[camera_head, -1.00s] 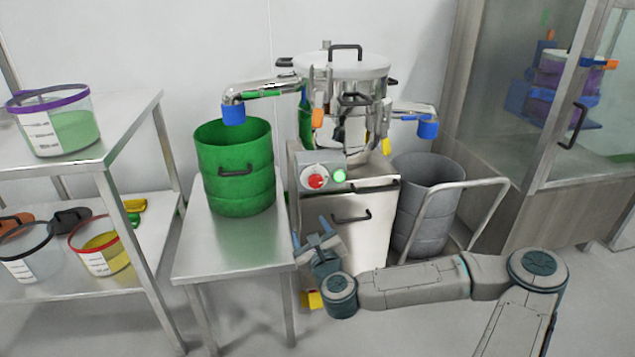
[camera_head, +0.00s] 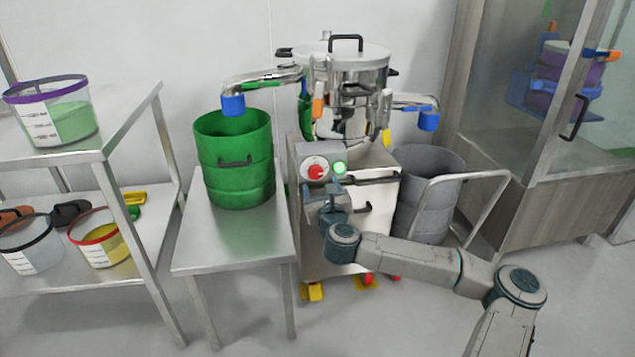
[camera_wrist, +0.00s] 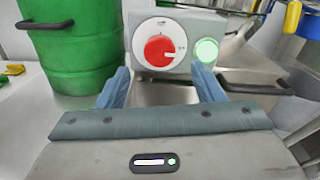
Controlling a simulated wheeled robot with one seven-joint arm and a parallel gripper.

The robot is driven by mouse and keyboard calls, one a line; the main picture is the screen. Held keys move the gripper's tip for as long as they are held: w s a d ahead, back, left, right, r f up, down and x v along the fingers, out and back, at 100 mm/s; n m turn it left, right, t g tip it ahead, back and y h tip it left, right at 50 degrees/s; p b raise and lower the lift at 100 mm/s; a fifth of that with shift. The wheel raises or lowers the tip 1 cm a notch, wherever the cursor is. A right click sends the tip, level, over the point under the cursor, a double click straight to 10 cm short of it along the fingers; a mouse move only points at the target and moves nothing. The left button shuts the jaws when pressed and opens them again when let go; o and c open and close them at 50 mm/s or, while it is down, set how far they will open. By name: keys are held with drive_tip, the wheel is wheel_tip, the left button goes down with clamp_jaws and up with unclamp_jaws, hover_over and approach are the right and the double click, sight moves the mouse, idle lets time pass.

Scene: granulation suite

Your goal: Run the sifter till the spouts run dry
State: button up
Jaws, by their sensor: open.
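The sifter (camera_head: 345,75) stands in the middle, a steel drum with a lid on a steel cabinet. Its control box carries a red rotary knob (camera_head: 316,171) on a white dial and a lit green button (camera_head: 340,168); both also show in the wrist view as the knob (camera_wrist: 160,51) and the button (camera_wrist: 206,51). The left spout (camera_head: 233,104) ends in a blue collar above a green drum (camera_head: 236,184). The right spout (camera_head: 428,120) ends above a grey drum (camera_head: 428,200). My gripper (camera_head: 320,192) is open and empty just below the control box, its fingers apart in the wrist view.
A steel table (camera_head: 235,252) holds the green drum. A shelf (camera_head: 130,112) with clear tubs stands at the left. A trolley handle (camera_head: 508,185) rises by the grey drum. A glass-fronted cabinet (camera_head: 530,90) is at the right. Cabinet handles (camera_head: 372,178) stick out near my gripper.

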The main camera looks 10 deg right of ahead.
sight(317, 174)
drive_tip(key=shift+w+a+b, duration=0.1)
drive_tip(key=shift+w+b, duration=0.4)
drive_tip(key=shift+w, duration=2.15)
drive_tip(key=c, duration=1)
drive_tip(key=shift+o, duration=0.2)
